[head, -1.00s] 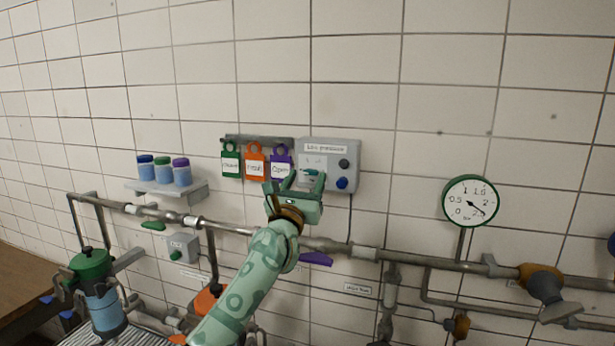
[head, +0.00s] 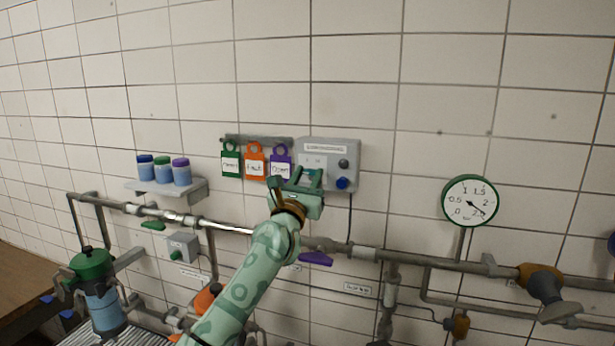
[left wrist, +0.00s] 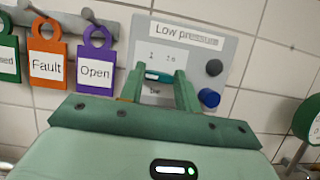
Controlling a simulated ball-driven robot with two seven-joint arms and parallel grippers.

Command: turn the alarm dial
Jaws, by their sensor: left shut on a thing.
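The grey alarm box (head: 328,147), labelled "Low pressure", is fixed to the tiled wall; it also shows in the left wrist view (left wrist: 207,48). Its teal dial (left wrist: 158,76) sits on the white scale plate, between my fingers. My left gripper (head: 305,178) is at the box's lower left and is shut on the dial. Its two green fingers also show in the left wrist view (left wrist: 162,82). The gripper hides much of the dial and the lower scale. My right gripper is not in view.
A black knob (head: 344,164) and a blue knob (head: 341,183) are on the box's right side. Green, orange (head: 254,163) and purple tags hang just left. A pipe (head: 352,250) runs below. A round gauge (head: 470,201) is at right. The wall above is clear.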

